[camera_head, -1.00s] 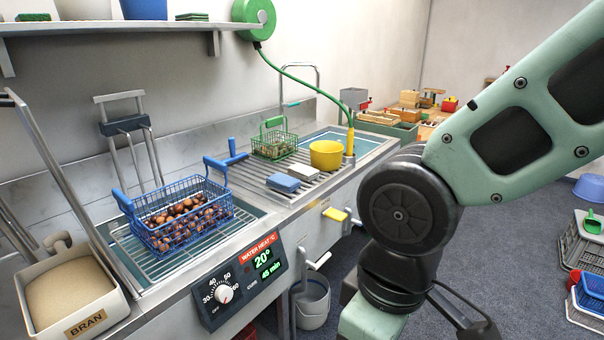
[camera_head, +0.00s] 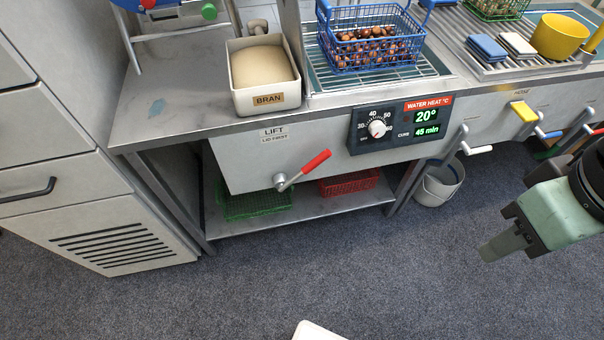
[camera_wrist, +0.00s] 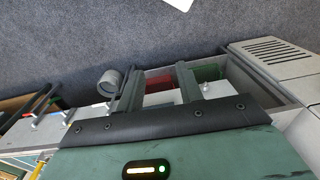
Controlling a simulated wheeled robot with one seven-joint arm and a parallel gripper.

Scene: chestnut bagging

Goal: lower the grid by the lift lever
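The lift lever (camera_head: 312,163) has a red handle angled up and to the right from its metal pivot, on the front panel under the LIFT label (camera_head: 274,131). The wire grid (camera_head: 430,66) shows near the top of the water bath. A blue wire basket (camera_head: 330,61) of chestnuts stands on it. My gripper (camera_head: 492,250) is well right of the lever and apart from it, over the floor. In the wrist view my gripper (camera_wrist: 160,88) has two fingers spread with nothing held. I cannot make out the lever for sure there.
A BRAN box (camera_head: 267,98) stands on the counter left of the bath. A heat dial (camera_head: 377,128) is right of the lever. Red (camera_head: 348,184) and green baskets (camera_head: 255,204) lie on the lower shelf. A grey bucket (camera_head: 438,186) stands on the floor. The floor in front is mostly clear.

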